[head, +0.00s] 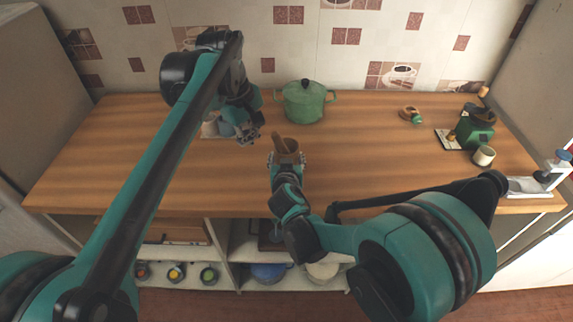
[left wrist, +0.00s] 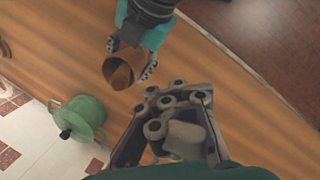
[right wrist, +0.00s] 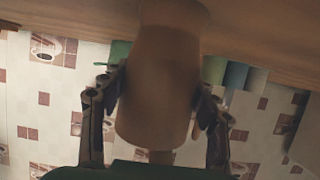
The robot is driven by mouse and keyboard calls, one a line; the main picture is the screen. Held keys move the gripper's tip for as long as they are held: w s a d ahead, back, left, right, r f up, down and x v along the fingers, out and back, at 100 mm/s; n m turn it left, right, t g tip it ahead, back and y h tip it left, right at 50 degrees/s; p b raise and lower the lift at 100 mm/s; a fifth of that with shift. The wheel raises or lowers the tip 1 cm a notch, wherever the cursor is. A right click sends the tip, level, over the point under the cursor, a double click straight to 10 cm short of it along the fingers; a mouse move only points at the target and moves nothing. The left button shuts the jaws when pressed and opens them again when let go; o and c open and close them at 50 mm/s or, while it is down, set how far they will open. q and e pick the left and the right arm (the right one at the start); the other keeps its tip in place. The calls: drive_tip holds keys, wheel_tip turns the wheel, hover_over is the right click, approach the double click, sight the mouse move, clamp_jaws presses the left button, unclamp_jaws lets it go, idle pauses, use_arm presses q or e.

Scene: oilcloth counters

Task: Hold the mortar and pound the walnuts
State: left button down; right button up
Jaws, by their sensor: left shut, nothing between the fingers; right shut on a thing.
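The brown wooden mortar (head: 290,157) is at the middle of the counter, with the pestle (head: 279,143) leaning out of its top to the left. My right gripper (head: 288,160) is shut around the mortar's sides; in the right wrist view the mortar (right wrist: 160,85) fills the space between the fingers. The left wrist view looks into the mortar's mouth (left wrist: 113,71), where the pestle (left wrist: 123,77) shows. My left gripper (head: 248,138) is shut and empty, to the left of the mortar and apart from it; its fingers (left wrist: 172,103) show close up. I cannot make out walnuts.
Pale and blue-grey cups (head: 211,129) stand beside my left gripper. A green lidded pot (head: 304,101) stands behind the mortar. A green machine (head: 477,130) and a cup (head: 484,156) are at the right. The counter (head: 385,150) is clear right of the mortar.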

use_arm(q)
drive_tip(key=shift+r, duration=0.15)
drive_tip(key=shift+v, duration=0.85)
drive_tip(key=shift+w+d, duration=0.1)
drive_tip(key=shift+d, duration=0.1)
drive_tip(key=shift+a+v, duration=0.2)
drive_tip(key=shift+v, duration=1.3)
drive_tip(key=shift+f, duration=0.3)
drive_tip(key=shift+a+x, duration=0.2)
drive_tip(key=shift+x, duration=0.75)
drive_tip(key=shift+a+x, duration=0.2)
drive_tip(key=shift+x, duration=0.75)
drive_tip(key=shift+f, duration=0.15)
